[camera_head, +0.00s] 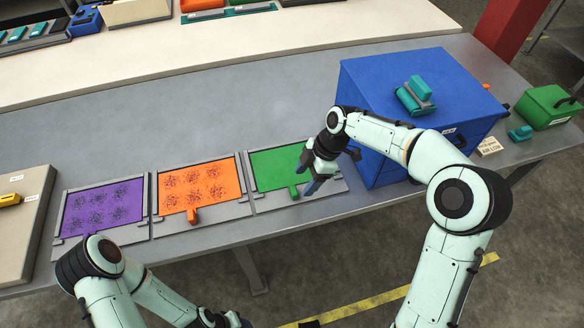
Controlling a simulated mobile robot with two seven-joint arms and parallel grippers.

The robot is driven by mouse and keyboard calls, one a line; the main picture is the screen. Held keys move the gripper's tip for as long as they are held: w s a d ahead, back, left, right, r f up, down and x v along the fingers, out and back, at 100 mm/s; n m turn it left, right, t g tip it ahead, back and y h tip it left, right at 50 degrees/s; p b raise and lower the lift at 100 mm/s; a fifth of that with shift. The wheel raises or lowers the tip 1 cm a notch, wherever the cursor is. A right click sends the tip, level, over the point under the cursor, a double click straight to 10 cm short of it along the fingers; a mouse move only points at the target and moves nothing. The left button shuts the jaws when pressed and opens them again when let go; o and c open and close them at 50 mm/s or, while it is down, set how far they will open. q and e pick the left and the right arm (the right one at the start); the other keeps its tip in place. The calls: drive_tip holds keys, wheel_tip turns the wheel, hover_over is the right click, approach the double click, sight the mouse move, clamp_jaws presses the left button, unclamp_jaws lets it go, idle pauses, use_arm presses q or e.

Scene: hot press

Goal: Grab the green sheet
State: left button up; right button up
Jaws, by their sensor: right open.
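The green sheet (272,168) lies flat in a grey tray (258,204) at the right end of a row of three on the grey table. A small green tab (294,192) sticks out from its front edge. My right gripper (309,174) is open over the right part of the green sheet, with its fingers just right of the tab. It hides the sheet's right edge; I cannot tell whether it touches the sheet. My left gripper (228,320) is low at the bottom edge of the picture, in front of the table, and its fingers are not clear.
An orange speckled sheet (190,183) and a purple speckled sheet (100,208) lie in trays to the left. A large blue box (410,85) stands close to the right of my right gripper. The table behind the trays is clear.

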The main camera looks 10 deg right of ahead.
drive_tip(key=x, duration=0.5)
drive_tip(key=shift+w+f, duration=0.1)
drive_tip(key=shift+w, duration=0.1)
drive_tip(key=c, duration=1.2)
